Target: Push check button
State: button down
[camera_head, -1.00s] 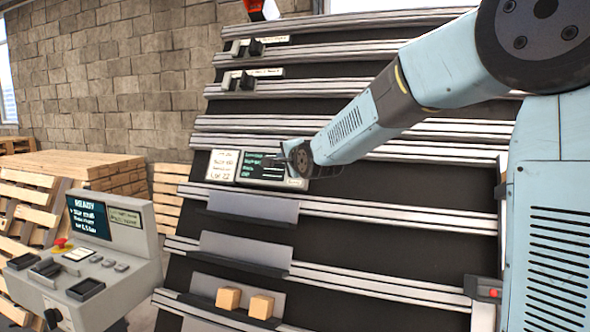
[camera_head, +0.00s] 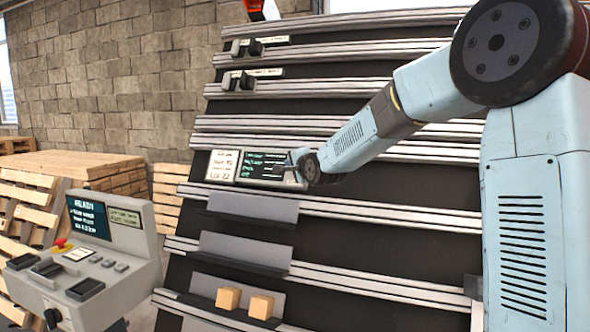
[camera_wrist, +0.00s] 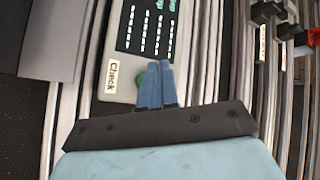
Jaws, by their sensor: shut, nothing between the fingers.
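The panel with a dark text screen (camera_head: 255,166) is mounted on the sloped rack. In the wrist view the same panel (camera_wrist: 125,88) carries a white label reading "Check" (camera_wrist: 112,76). A green button (camera_wrist: 139,79) beside that label is mostly hidden behind my gripper. My gripper (camera_wrist: 155,66) is shut and empty, its blue fingers together over the panel's lower end beside the green button. I cannot tell whether the fingertips touch the panel. In the head view my gripper (camera_head: 291,164) is at the right end of the panel.
A grey console (camera_head: 115,255) with a screen, buttons and a red knob stands at left. A pale card (camera_head: 222,166) adjoins the panel. Grey trays line the rack below, one holding two wooden blocks (camera_head: 228,298). Metal rails cross the rack. Pallets (camera_head: 85,165) stand behind.

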jog(key=shift+w+d+f, duration=0.2)
jog(key=shift+w+f, duration=0.05)
jog(key=shift+w, duration=0.2)
jog(key=shift+w+d+f, duration=0.15)
jog(key=shift+w+f, duration=0.05)
jog(key=shift+w, duration=0.2)
dwell(1.6)
jog(key=shift+w+d+f, duration=0.1)
jog(key=shift+w+f, duration=0.05)
jog(key=shift+w, duration=0.2)
jog(key=shift+w+d+f, duration=0.2)
jog(key=shift+w, duration=0.2)
dwell(1.0)
jog(key=shift+s, duration=0.1)
jog(key=shift+s+a+r, duration=0.3)
jog(key=shift+s+r, duration=0.1)
jog(key=shift+s, duration=0.3)
jog(key=s, duration=0.1)
jog(key=s+a+r, duration=0.1)
jog(key=s+r, duration=0.1)
jog(key=s, duration=0.1)
jog(key=shift+a+r, duration=0.2)
jog(key=shift+a, duration=0.05)
dwell(0.4)
